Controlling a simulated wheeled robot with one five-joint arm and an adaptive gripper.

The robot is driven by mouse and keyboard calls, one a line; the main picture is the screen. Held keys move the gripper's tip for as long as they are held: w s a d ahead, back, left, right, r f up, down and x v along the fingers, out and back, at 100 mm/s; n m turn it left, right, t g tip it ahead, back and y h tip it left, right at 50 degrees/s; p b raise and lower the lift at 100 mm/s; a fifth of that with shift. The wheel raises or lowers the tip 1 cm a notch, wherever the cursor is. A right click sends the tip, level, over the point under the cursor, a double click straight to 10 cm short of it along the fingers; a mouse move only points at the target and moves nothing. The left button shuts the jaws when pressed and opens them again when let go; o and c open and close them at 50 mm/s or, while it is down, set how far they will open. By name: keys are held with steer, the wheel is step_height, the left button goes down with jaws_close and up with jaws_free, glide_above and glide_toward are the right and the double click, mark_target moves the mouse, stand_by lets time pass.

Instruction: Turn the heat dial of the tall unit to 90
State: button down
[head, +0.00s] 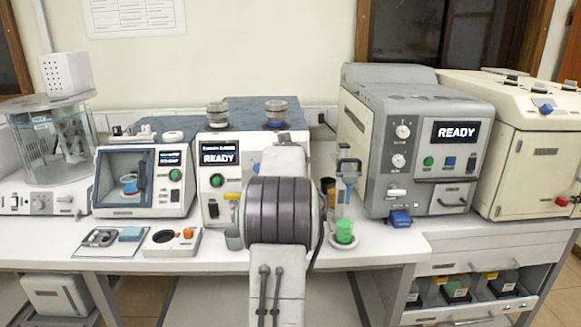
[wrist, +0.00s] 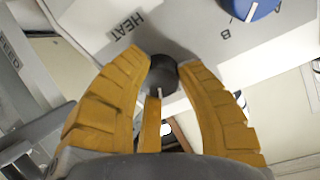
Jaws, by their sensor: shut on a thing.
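The heat dial (wrist: 161,74) is a small black knob in the wrist view, below a "HEAT" label on a pale panel. A short white mark shows on its lower edge; I cannot read which number it points at. My gripper (wrist: 164,66) has its orange fingers shut on the dial, one on each side. In the head view my arm covers the gripper and the dial. Behind my arm there stands a white unit (head: 215,185) with a blue top and a "READY" screen; I cannot tell for certain that the dial is on it.
A blue knob (wrist: 252,7) near a "B" label and a partly cut-off speed label (wrist: 9,52) are close by. A stand with a green-based vial (head: 344,230) is right of my arm. A grey unit (head: 400,150) stands further right.

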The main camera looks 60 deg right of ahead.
steer(key=m+b, duration=0.1)
steer(key=m, duration=0.1)
steer(key=m+b, duration=0.1)
steer(key=m, duration=0.1)
steer(key=shift+f, duration=0.4)
steer(key=shift+r+m+y+b, duration=0.1)
steer(key=shift+m+y+b, duration=0.2)
steer(key=shift+m, duration=1.8)
steer(key=c, duration=1)
jaws_free()
steer(key=shift+w, duration=0.1)
steer(key=shift+o, duration=1)
steer(key=shift+r, duration=0.2)
steer(key=v, duration=1.2)
